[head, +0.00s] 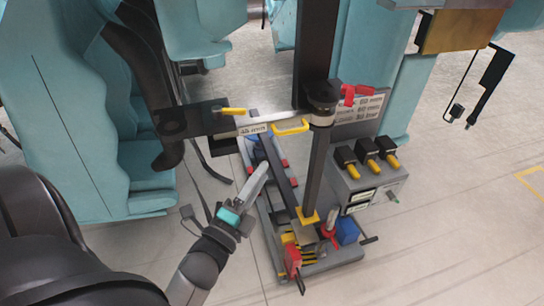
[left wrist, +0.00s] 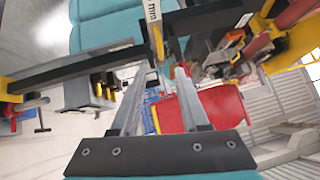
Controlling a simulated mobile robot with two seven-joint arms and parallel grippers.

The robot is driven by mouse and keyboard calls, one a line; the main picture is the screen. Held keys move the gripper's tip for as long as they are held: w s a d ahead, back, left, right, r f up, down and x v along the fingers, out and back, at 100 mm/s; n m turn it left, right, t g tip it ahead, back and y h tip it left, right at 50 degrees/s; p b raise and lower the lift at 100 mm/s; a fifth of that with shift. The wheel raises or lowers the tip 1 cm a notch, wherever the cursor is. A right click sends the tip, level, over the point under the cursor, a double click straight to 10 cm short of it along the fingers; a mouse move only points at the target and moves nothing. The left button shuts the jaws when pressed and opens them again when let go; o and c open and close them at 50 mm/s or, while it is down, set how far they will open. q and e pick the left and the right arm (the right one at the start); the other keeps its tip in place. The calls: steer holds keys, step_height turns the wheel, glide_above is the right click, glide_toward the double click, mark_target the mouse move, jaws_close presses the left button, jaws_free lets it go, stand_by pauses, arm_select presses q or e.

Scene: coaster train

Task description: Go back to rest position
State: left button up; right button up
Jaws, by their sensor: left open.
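My left gripper (head: 260,172) reaches in from the lower left in the head view, over the left side of a grey tool cart (head: 334,259). Its fingers point up and away, toward the cart's dark post. In the left wrist view the two metal fingers of my left gripper (left wrist: 160,85) stand apart with nothing held between them. Red, blue and yellow items show behind them, and I cannot tell exactly how far off they are. My right gripper is in neither view.
The cart has a dark post (head: 317,165), a labelled crossbar (head: 262,122) and a yellow handle (head: 291,126). Teal seats (head: 88,120) stand at left. Pale floor (head: 455,215) is clear at right.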

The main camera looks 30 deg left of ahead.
arm_select(q)
steer(key=s+d+f+n+g+h+b, duration=0.1)
steer(key=s+d+f+n+g, duration=0.15)
steer(key=f, duration=0.85)
steer(key=s+d+f+n+g, duration=0.2)
steer(key=s+f+n+g, duration=0.15)
steer(key=f, duration=0.75)
steer(key=s+d+f+n+g+h+b, duration=0.15)
steer(key=f+n+g, duration=0.25)
steer(key=f, duration=0.7)
steer(key=s+f+n+g, duration=0.3)
steer(key=s+f, duration=0.4)
steer(key=s, duration=0.5)
steer(key=s+f+n+g, duration=0.3)
steer(key=s+f+g, duration=0.2)
steer(key=s+f, duration=0.3)
steer(key=s+y, duration=0.1)
steer(key=s, duration=0.3)
steer(key=shift+d, duration=0.3)
steer(key=shift+w, duration=0.15)
